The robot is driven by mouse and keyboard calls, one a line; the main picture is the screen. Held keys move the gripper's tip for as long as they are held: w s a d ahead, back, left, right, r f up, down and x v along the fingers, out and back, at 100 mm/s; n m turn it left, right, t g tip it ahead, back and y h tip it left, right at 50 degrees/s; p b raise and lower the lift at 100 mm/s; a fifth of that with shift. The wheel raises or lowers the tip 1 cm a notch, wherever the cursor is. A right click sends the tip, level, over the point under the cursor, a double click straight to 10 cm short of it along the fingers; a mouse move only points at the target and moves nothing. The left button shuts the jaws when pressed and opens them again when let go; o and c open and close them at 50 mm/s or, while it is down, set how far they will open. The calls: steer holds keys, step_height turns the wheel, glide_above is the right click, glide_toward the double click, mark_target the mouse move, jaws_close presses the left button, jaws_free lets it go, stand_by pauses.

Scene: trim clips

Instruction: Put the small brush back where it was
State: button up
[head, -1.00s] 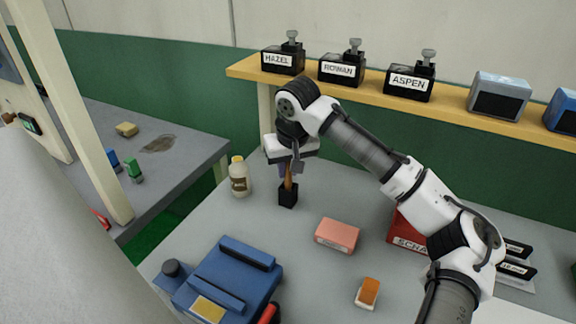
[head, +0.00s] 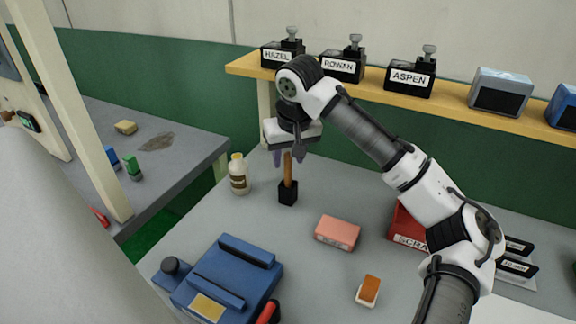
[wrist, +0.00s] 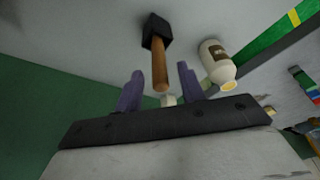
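The small brush's wooden handle (head: 288,172) stands upright from a small black square block (head: 288,195) on the grey bench. I cannot tell whether the block is a holder or the brush's own head; no bristles show. In the wrist view the handle (wrist: 160,70) and black block (wrist: 156,30) also show. My gripper (head: 289,161) is above the handle, with its purple fingers apart on either side of the handle's top end. In the wrist view there are gaps between the handle and both fingers (wrist: 159,78), so the gripper is open and empty.
A cream bottle (head: 238,175) stands close to the left of the block. A pink box (head: 337,233), a blue machine (head: 229,278) and an orange-and-white block (head: 368,291) lie nearer. A wooden shelf (head: 450,108) with labelled black clips runs behind my arm.

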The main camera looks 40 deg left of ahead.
steer(key=b+v, duration=0.1)
steer(key=v, duration=0.7)
steer(key=shift+r, duration=0.35)
steer(key=shift+d, duration=0.1)
